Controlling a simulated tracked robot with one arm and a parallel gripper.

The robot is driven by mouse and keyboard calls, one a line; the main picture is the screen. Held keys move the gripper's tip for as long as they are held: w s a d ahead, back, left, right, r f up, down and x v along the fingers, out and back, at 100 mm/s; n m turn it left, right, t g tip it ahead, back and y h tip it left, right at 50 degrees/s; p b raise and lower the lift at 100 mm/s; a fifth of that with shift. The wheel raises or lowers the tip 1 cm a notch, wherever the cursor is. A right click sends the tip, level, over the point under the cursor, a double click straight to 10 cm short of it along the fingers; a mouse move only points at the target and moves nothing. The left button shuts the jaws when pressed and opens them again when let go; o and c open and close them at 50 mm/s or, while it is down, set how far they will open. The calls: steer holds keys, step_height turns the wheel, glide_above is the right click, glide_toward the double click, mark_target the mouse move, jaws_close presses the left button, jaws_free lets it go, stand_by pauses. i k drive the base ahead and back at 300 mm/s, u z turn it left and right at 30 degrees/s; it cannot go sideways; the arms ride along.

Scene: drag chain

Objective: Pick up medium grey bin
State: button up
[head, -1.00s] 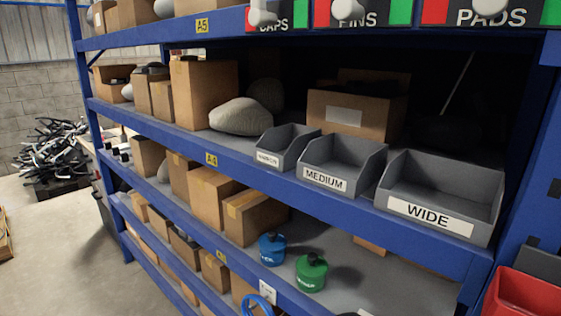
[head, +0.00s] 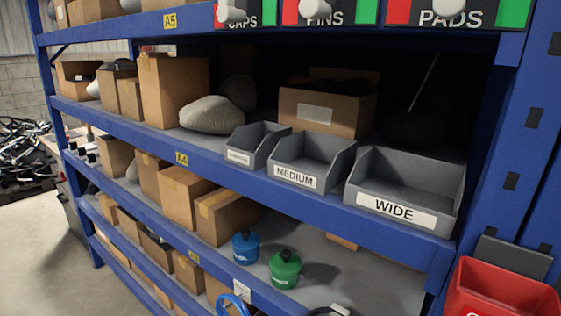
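The medium grey bin (head: 312,168) stands upright on the blue rack's middle shelf, with a white "MEDIUM" label on its front. It is open at the top and looks empty. A smaller grey bin (head: 258,146) with a hard-to-read label stands just to its left. A larger grey bin labelled "WIDE" (head: 408,188) stands just to its right. My gripper is not visible in the head view.
The blue shelf edge (head: 232,178) runs along below the bins. Cardboard boxes and a stone (head: 212,115) stand to the left, and a box (head: 322,110) stands behind. Blue (head: 245,247) and green (head: 285,269) canisters are on the shelf below. A red bin (head: 500,292) is at lower right.

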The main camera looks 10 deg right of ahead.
mark_target(316, 162)
steer(key=u, duration=0.05)
steer(key=k, duration=0.5)
steer(key=u, duration=0.8)
steer(key=i, duration=1.65)
steer(key=z, duration=1.2)
